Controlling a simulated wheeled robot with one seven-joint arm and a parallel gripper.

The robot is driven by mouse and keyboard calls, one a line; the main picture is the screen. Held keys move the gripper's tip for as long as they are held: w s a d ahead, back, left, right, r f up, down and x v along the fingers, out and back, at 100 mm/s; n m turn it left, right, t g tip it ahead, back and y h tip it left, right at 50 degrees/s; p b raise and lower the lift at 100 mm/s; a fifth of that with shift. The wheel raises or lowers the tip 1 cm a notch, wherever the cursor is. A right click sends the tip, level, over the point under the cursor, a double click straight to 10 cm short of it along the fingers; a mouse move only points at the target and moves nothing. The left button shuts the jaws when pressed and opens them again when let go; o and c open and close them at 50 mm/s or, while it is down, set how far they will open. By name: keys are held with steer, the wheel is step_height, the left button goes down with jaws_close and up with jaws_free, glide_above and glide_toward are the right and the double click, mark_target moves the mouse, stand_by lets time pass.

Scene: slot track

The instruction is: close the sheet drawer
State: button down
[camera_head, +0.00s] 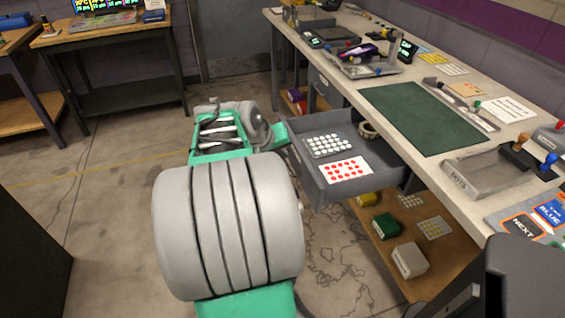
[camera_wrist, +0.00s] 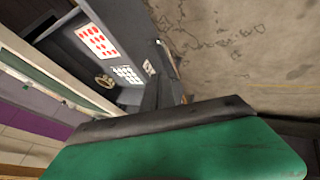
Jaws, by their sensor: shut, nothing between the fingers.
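The sheet drawer (camera_head: 317,182) is grey and stands pulled out from under the workbench on the right. Inside it lie a sheet with white dots (camera_head: 328,145), a sheet with red dots (camera_head: 348,170) and a tan ring (camera_head: 368,130). The drawer also shows in the wrist view (camera_wrist: 129,96), upper left. My gripper (camera_head: 282,132) is shut and empty, close to the far end of the drawer's front panel. I cannot tell whether it touches the panel. In the wrist view, its green and black finger (camera_wrist: 175,145) fills the lower part. My arm hides some floor.
The workbench top (camera_head: 385,85) carries a green mat (camera_head: 425,116), a grey tray (camera_head: 475,178) and several tools. A lower shelf (camera_head: 395,255) under the drawer holds a green box (camera_head: 386,226) and a white box (camera_head: 410,260). The floor (camera_head: 120,150) on the left is clear.

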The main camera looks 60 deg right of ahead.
mark_target(296, 164)
steer(key=b+x, duration=0.1)
steer(key=x, duration=0.7)
steer(key=shift+d+f, duration=0.15)
steer(key=shift+f, duration=0.15)
steer(key=shift+d, duration=0.1)
